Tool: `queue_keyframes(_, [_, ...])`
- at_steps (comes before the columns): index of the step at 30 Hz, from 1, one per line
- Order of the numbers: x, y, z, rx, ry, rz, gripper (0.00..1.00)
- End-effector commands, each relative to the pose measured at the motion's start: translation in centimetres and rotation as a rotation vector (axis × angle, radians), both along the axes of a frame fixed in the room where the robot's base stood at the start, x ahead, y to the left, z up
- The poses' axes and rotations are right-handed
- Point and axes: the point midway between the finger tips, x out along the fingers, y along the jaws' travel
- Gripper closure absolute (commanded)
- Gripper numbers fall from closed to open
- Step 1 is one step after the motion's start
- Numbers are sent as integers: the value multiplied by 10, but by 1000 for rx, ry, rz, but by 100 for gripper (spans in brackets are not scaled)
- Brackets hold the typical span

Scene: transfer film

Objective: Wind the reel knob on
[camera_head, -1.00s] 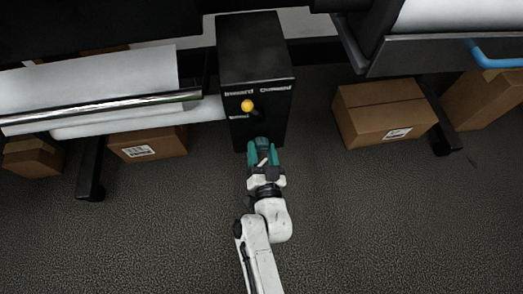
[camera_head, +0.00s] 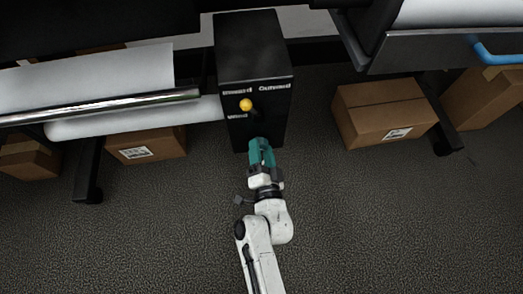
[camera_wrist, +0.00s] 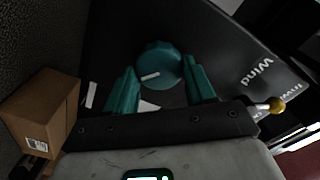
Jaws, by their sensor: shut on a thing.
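The reel knob (camera_wrist: 157,62) is a round teal knob with a white pointer line, on the front of a black control box (camera_head: 253,50). In the wrist view the pointer line runs nearly level across the lower part of the knob. In the head view my gripper (camera_head: 261,146) is at the lower front of the box and hides the knob. The word "Wind" shows on the panel.
A yellow-tipped lever (camera_head: 246,104) sticks out above the knob, under labels "Inward" and "Outward"; its ball also shows in the wrist view (camera_wrist: 277,105). Cardboard boxes stand left (camera_head: 146,145) and right (camera_head: 384,111) of the control box. A white roll (camera_head: 130,116) is at left. Grey floor is clear in front.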

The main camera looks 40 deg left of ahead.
Motion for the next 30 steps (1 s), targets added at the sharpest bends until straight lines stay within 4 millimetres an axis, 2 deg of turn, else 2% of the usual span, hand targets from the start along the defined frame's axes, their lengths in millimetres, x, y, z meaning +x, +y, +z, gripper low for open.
queue_keyframes(7, [1, -1, 0, -1, 0, -2, 76])
queue_keyframes(8, [1, -1, 0, -1, 0, -2, 43])
queue_keyframes(15, [0, -1, 0, -2, -1, -1, 20])
queue_keyframes(23, [-1, -1, 0, -2, -1, -1, 20])
queue_keyframes(30, [-19, -23, 0, -4, 1, 0, 20])
